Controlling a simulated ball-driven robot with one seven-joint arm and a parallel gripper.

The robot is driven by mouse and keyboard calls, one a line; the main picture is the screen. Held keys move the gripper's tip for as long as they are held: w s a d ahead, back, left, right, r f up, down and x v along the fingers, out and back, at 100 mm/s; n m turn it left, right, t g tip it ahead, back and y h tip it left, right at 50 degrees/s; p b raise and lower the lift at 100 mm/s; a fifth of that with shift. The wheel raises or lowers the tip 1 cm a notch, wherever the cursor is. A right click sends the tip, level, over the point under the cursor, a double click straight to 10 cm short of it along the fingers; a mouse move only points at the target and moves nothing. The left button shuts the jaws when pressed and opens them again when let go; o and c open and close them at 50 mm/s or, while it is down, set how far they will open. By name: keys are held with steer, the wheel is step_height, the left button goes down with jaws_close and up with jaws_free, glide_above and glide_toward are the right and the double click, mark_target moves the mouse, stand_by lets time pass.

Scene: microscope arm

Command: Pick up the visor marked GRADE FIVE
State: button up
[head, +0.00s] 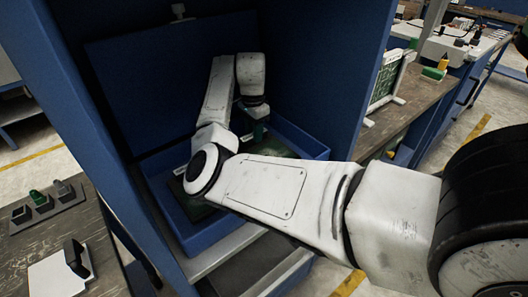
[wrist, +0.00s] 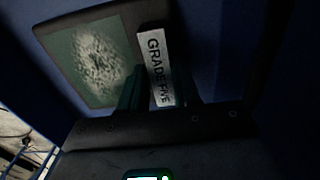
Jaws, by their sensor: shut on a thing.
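A white plate (wrist: 157,68) reading GRADE FIVE shows in the wrist view, between the two dark teal fingers of my gripper (wrist: 158,92). My gripper is shut on the visor that bears this plate. In the head view my gripper (head: 257,118) points down inside a blue cabinet, over a blue tray (head: 302,146).
A dark-framed panel with a pale speckled patch (wrist: 95,58) lies beside the plate in the wrist view. Blue cabinet walls (head: 315,60) close in on both sides of my arm. Benches with small parts (head: 40,200) stand left and right.

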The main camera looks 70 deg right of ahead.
jaws_close()
stand_by(0.3)
